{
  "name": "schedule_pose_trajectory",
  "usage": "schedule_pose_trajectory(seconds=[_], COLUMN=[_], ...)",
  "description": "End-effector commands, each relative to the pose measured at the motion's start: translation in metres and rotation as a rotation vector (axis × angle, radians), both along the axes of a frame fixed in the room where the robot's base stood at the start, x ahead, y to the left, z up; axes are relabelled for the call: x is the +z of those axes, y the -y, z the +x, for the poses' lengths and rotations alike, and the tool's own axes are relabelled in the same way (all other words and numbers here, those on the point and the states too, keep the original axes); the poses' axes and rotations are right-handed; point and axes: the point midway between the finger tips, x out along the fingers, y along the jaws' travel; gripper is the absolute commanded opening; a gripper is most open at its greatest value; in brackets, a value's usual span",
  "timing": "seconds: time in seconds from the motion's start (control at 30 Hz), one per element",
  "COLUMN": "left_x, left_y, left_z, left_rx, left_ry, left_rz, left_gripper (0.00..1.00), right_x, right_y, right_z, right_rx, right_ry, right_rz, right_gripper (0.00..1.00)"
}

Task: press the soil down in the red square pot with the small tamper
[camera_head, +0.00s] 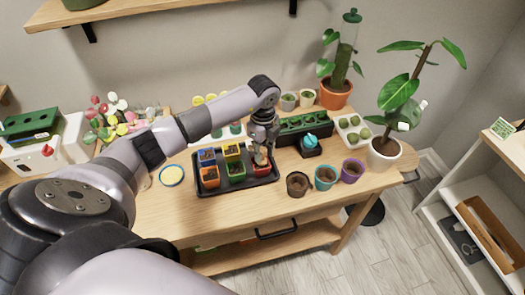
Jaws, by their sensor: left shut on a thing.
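The red square pot (262,171) stands at the right end of a black tray (236,189) on the wooden table. My left gripper (261,148) is right above this pot, pointing down. It is shut on the small tamper (259,158), of which only a small pale part shows below the fingers. The tamper's lower end is at the pot's opening; I cannot tell if it touches the soil. The soil in the red pot is mostly hidden. My right gripper is not in view.
Blue, yellow, orange and green square pots share the tray, close to the left of the red pot. Round pots, brown (298,184), teal (325,178) and purple (352,171), stand to the right. A dark seedling tray (304,128) is behind. The table's front strip is clear.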

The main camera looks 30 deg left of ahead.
Motion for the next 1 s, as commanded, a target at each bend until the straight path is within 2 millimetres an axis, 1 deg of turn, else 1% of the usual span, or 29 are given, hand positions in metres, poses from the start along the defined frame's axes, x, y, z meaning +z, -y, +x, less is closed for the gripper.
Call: schedule_pose_trajectory(seconds=[1.0], left_x=[-0.011], left_y=[0.000], left_z=[0.000], left_rx=[0.000], left_ry=[0.000], left_rz=[0.000], left_gripper=[0.01], right_x=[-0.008], right_y=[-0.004], right_z=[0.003], right_rx=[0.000], right_ry=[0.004], right_rz=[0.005], right_gripper=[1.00])
